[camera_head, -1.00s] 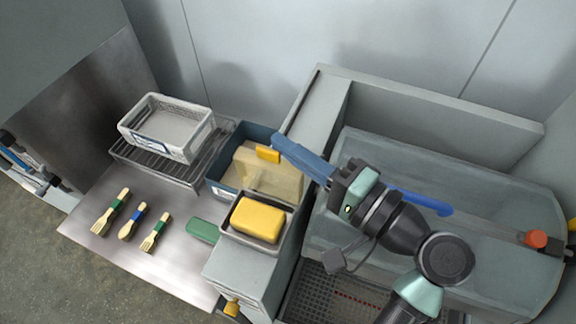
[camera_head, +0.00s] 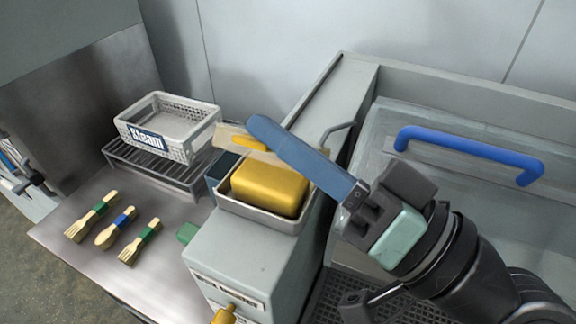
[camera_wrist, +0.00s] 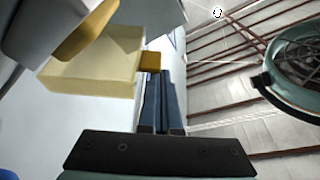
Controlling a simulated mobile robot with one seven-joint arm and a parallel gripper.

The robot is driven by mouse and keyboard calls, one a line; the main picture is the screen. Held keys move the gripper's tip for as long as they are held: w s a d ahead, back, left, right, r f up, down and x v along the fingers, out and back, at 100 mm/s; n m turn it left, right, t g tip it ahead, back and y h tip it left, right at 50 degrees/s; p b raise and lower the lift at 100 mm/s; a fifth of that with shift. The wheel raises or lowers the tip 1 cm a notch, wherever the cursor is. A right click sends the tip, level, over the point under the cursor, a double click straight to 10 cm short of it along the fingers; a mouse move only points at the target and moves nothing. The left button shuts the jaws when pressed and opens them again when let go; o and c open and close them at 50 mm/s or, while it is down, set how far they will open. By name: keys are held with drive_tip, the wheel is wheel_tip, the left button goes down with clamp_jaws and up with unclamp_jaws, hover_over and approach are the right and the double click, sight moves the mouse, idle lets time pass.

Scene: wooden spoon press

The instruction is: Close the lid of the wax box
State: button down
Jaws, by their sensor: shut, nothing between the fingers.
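The wax box appears to be the dark blue box (camera_head: 222,168), mostly hidden behind a grey tray in the head view. Its pale cream lid (camera_head: 229,131) shows above it with an orange-yellow tab (camera_head: 247,142). In the wrist view the lid (camera_wrist: 88,78) is a translucent cream slab, with the tab (camera_wrist: 150,61) at its right end. My gripper (camera_head: 262,126) has long blue fingers, shut and empty. They overlap the lid in the head view. In the wrist view the fingertips (camera_wrist: 160,74) are close to the tab; I cannot tell whether they touch.
A yellow block (camera_head: 270,187) sits in the grey tray (camera_head: 262,219) on a grey cabinet in front of the box. A white basket (camera_head: 167,125) stands on a rack at left. Several brushes (camera_head: 116,229) lie on the steel table. A blue-handled clear cover (camera_head: 468,154) is at right.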

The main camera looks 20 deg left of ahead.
drive_tip(key=s+f+n+b, duration=0.1)
drive_tip(key=b, duration=0.2)
drive_tip(key=f+n+g+b, duration=0.1)
drive_tip(key=n+b, duration=0.1)
drive_tip(key=b, duration=0.1)
drive_tip(key=s+f+n+g+y+b, duration=0.1)
drive_tip(key=f+n+b, duration=0.1)
drive_tip(key=b, duration=0.1)
drive_tip(key=shift+s+f, duration=0.1)
drive_tip(key=shift+s, duration=0.2)
drive_tip(key=f+n+g+b, duration=0.1)
drive_tip(key=n+b, duration=0.1)
drive_tip(key=b, duration=0.2)
drive_tip(key=s+f+n+g+b, duration=0.1)
drive_tip(key=n+b, duration=0.2)
drive_tip(key=shift+s+f+b, duration=0.1)
drive_tip(key=shift+f+b, duration=0.05)
drive_tip(key=shift+b, duration=0.25)
drive_tip(key=shift+g, duration=0.3)
drive_tip(key=shift+a, duration=0.1)
